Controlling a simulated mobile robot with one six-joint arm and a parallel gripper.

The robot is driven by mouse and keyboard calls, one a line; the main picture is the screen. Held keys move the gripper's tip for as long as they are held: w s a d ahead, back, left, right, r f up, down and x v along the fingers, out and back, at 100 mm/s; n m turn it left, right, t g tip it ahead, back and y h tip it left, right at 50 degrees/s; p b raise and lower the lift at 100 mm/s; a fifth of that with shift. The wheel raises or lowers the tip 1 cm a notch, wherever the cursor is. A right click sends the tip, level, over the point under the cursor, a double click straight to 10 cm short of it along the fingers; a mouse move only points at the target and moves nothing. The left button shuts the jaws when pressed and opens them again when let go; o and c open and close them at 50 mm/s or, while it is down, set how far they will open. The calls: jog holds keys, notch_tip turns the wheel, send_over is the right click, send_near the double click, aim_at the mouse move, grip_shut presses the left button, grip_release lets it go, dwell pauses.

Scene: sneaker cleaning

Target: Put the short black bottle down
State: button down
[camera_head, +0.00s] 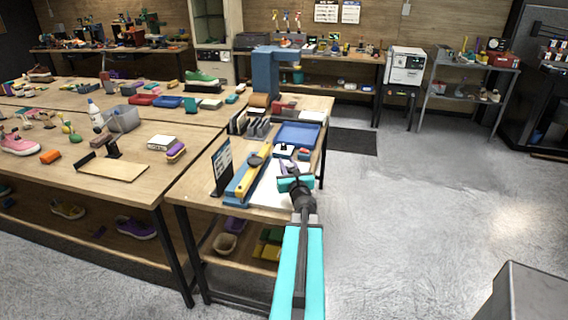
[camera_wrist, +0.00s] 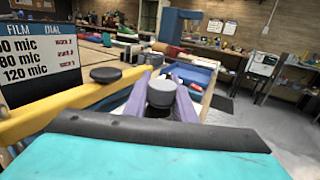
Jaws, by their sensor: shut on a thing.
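In the head view my gripper (camera_head: 291,168) is over the white sheet (camera_head: 268,190) near the right edge of the workbench (camera_head: 190,187).
A yellow bar with a dark knob (camera_head: 256,160) lies left of my gripper on a blue base. A sign (camera_head: 221,166) stands beyond it. Open floor (camera_head: 420,220) lies right.

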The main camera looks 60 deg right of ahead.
aim_at(290, 167)
jog(key=v, duration=0.2)
jog(key=shift+s+a+r, duration=0.1)
jog(key=shift+s+a, duration=0.05)
jog(key=shift+s, duration=0.2)
jog(key=shift+s+a+r, duration=0.15)
jog(key=shift+s+r, duration=0.05)
jog(key=shift+s, duration=0.05)
jog(key=shift+p+v, duration=1.1)
jog(key=shift+v, duration=0.05)
jog(key=shift+s+r+p, duration=0.2)
jog(key=shift+p, duration=0.7)
jog(key=shift+p, duration=0.4)
jog(key=s+a+p, duration=0.1)
jog(key=p, duration=0.3)
jog(key=shift+s+p, duration=0.3)
jog(key=shift+p, duration=0.1)
jog(key=shift+s+f, duration=0.1)
jog(key=shift+f, duration=0.05)
jog(key=shift+a, duration=0.1)
